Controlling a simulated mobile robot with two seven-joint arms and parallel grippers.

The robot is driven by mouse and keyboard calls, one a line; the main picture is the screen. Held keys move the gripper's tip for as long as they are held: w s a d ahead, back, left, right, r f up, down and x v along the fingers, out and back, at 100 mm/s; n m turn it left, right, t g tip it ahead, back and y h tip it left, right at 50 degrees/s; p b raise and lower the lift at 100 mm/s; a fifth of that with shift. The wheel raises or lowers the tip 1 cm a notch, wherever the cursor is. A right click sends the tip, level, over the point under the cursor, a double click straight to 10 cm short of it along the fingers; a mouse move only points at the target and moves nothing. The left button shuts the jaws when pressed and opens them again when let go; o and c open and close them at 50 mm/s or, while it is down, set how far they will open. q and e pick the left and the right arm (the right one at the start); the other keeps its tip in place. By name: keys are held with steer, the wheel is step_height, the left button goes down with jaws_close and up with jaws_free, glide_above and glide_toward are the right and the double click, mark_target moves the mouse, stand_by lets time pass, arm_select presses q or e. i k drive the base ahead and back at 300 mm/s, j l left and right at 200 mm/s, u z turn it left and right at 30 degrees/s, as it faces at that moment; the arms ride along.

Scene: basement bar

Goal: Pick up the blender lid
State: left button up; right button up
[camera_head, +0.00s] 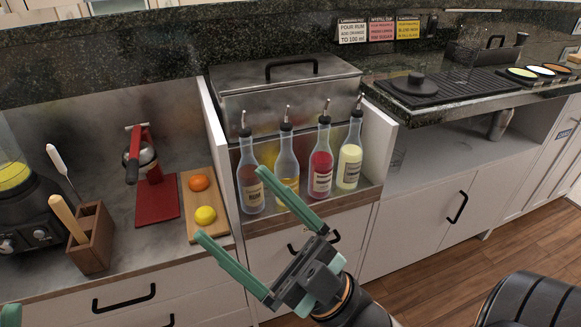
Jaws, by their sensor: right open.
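A round black lid with a raised knob (415,84), which looks like the blender lid, lies on a black ribbed mat (455,88) on the right counter. The blender (30,215) is at the left edge, with yellow contents in its jar; its top is cut off. My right gripper (232,204) is open and empty, its green fingers spread in front of the bottles, well left of and below the lid. Only a green tip of my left gripper (10,315) shows in the bottom left corner.
Several pour-spout bottles (320,165) stand in a well before a metal bin (285,88). A red juicer (145,165), a board with an orange and a lemon (191,218), and a wooden utensil holder (92,240) stand left. Shallow coloured bowls (522,73) sit right of the mat.

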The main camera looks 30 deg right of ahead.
mark_target(415, 85)
steer(key=z, duration=1.8)
